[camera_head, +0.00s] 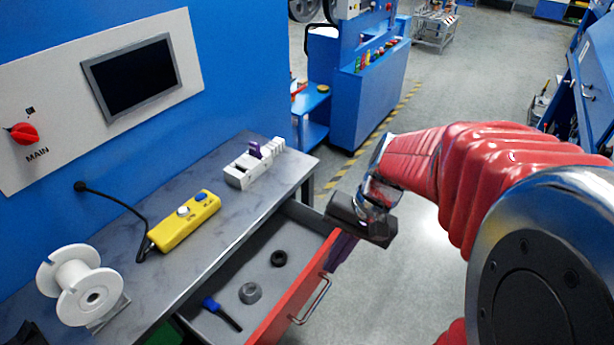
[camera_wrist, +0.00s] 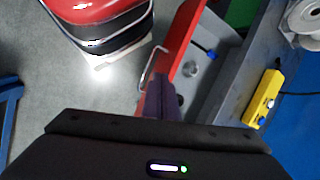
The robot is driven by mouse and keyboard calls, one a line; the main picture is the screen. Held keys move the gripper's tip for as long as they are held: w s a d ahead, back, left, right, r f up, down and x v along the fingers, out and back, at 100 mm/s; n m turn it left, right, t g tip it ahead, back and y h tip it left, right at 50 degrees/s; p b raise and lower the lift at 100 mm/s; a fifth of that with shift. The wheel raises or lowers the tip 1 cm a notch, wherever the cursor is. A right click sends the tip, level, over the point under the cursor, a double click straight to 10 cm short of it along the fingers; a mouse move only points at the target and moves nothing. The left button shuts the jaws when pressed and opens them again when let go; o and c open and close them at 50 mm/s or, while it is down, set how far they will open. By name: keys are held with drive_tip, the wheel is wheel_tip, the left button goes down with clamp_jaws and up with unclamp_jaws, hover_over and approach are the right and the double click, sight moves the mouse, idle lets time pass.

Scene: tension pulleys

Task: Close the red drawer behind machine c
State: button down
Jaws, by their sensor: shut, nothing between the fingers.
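The red drawer (camera_head: 290,300) is pulled open under the grey worktop, with a metal handle (camera_head: 318,300) on its front. Its inside shows a black ring (camera_head: 278,258), a grey nut-like part (camera_head: 250,293) and a blue-handled tool (camera_head: 222,313). In the wrist view the red drawer front (camera_wrist: 180,45) and its handle (camera_wrist: 150,68) lie just beyond my fingers. My gripper (camera_head: 340,252) has purple fingers, shut and empty, pointing down at the outer side of the drawer front near its far end. It also shows in the wrist view (camera_wrist: 160,95). Whether the fingers touch the front I cannot tell.
On the worktop (camera_head: 130,215) sit a yellow button box (camera_head: 185,220), a white spool (camera_head: 78,285) and a white block with a purple part (camera_head: 252,165). A blue machine (camera_head: 355,90) stands beyond. The grey floor right of the drawer is clear around my arm.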

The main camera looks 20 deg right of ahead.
drive_tip(key=d+f+m+t+y, duration=0.6)
drive_tip(key=d+f+m+t, duration=0.8)
drive_tip(key=d+f+m, duration=0.5)
wheel_tip(320, 180, down, 2)
drive_tip(key=m, duration=0.2)
drive_tip(key=shift+w+f+m+t, duration=0.25)
drive_tip(key=shift+m+t, duration=0.05)
drive_tip(key=shift+w, duration=0.1)
drive_tip(key=x, duration=1.3)
drive_tip(key=shift+w+a, duration=0.25)
drive_tip(key=shift+w, duration=0.05)
drive_tip(key=shift+r, duration=0.1)
